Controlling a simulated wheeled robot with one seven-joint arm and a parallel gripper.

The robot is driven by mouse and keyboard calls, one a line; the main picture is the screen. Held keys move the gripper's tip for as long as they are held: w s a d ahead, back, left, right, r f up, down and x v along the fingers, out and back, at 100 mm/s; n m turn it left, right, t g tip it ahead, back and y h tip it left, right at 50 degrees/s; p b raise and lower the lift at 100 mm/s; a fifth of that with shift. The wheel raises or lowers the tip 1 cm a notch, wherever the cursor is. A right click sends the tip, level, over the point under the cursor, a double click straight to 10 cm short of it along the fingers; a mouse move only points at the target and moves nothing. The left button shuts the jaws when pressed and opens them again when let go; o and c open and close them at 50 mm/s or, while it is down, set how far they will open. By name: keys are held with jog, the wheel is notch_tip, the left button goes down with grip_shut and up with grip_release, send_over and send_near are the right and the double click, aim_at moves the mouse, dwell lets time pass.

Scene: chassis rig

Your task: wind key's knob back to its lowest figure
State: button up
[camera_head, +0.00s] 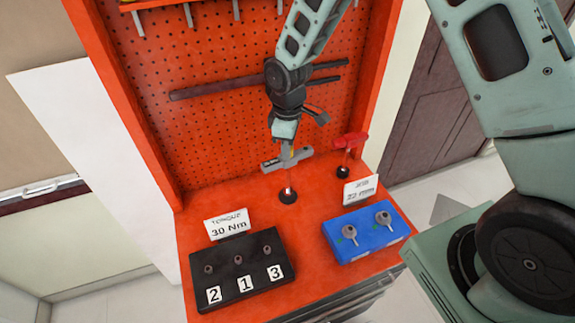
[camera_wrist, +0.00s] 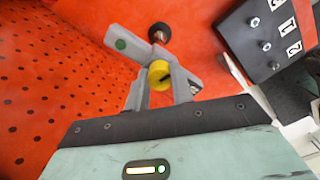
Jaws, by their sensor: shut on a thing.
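A grey T-handled key (camera_head: 271,163) stands upright in a black round foot (camera_head: 288,197) on the orange bench. In the wrist view the grey crossbar (camera_wrist: 125,43) carries a green dot, and a yellow knob (camera_wrist: 159,73) with a dark mark faces me. My gripper (camera_head: 286,147) reaches down onto the key from above. In the wrist view my two fingers are shut on the yellow knob, one on each side. No figures on the knob can be read. A sign (camera_head: 228,224) reads "TORQUE 30 Nm".
A red T-handled key (camera_head: 350,141) stands close on the right. A black block (camera_head: 232,251) with several bolts, labelled 2, 1, 3, and a blue block (camera_head: 354,248) with two grey pieces sit in front. An orange pegboard (camera_head: 215,130) rises behind.

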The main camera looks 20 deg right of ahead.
jog(key=shift+n+p, duration=0.5)
jog(key=shift+n, duration=0.9)
jog(key=o, duration=0.6)
jog(key=shift+o, duration=0.2)
jog(key=shift+r, duration=0.15)
jog(key=shift+r+p, duration=2.35)
jog(key=shift+r, duration=0.55)
